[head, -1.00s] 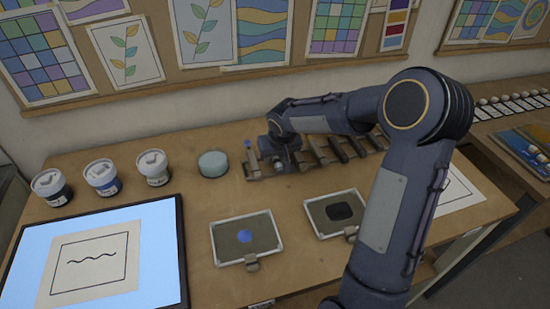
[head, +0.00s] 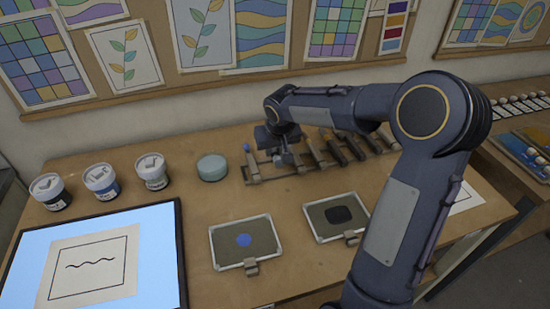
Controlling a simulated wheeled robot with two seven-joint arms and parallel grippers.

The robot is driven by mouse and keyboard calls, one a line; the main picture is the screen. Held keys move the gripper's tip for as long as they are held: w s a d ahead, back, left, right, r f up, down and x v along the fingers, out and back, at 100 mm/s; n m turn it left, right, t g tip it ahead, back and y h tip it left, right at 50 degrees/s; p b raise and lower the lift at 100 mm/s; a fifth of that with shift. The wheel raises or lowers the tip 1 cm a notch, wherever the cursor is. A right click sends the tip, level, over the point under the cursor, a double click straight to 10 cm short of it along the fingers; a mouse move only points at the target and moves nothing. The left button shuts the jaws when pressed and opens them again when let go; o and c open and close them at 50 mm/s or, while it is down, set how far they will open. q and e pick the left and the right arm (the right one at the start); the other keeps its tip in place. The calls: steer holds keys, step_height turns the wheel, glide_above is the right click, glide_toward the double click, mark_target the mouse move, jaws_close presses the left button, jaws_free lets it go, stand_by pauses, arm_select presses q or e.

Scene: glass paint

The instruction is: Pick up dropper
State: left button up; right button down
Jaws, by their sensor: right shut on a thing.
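My right gripper (head: 284,148) is over the left part of the tool rack (head: 258,179), its jaws pointing down. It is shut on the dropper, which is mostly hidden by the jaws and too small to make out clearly. A tool with a blue tip (head: 247,148) stands at the rack's left end, apart from the gripper. Several other tools lean in the rack to the right, partly behind my right arm. My left gripper is not in view.
Three paint jars (head: 101,181) and a round pale-blue pot (head: 212,167) stand left of the rack. A lit panel (head: 20,262) with a wavy-line drawing lies front left. Two framed trays, one with blue paint (head: 217,242) and one with black (head: 314,226), lie in front.

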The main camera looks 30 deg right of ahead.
steer(key=s+a+r+b, duration=0.2)
steer(key=s+a+r, duration=0.6)
steer(key=a, duration=0.2)
steer(key=shift+s+r, duration=0.4)
